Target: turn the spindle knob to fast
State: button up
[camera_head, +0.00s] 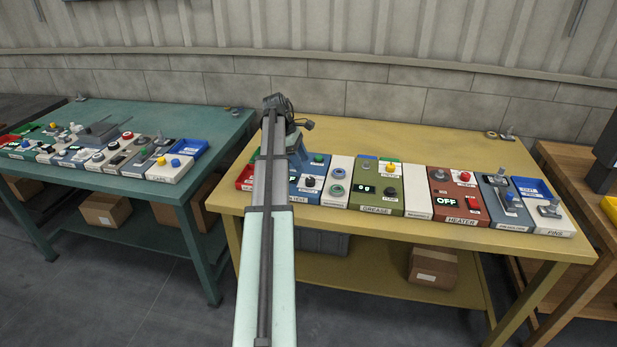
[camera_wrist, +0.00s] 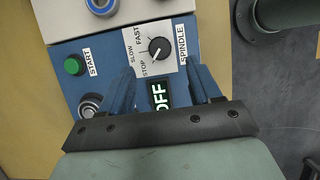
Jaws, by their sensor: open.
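The spindle knob (camera_wrist: 159,48) is a round black knob with a white pointer, on a white plate marked STOP, SLOW and FAST. Its pointer appears to aim to the lower left, toward the STOP side. It also shows in the head view (camera_head: 310,182) on the blue module, just right of my arm. My gripper (camera_wrist: 162,76) is open and empty. Its two blue fingers spread on either side of the OFF display (camera_wrist: 159,94), below the knob in the wrist view, and are apart from the knob. In the head view my arm hides the module's left part.
A green START button (camera_wrist: 73,66) and a grey round control (camera_wrist: 89,105) share the blue module. A white module with blue-ringed parts (camera_head: 337,173) stands to its right. More modules, including the HEATER (camera_head: 455,198), continue right along the yellow table (camera_head: 400,130). The back of the table is mostly clear.

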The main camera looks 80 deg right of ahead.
aim_at(310, 179)
jog(key=x, duration=0.7)
jog(key=shift+f, duration=0.2)
jog(key=c, duration=1)
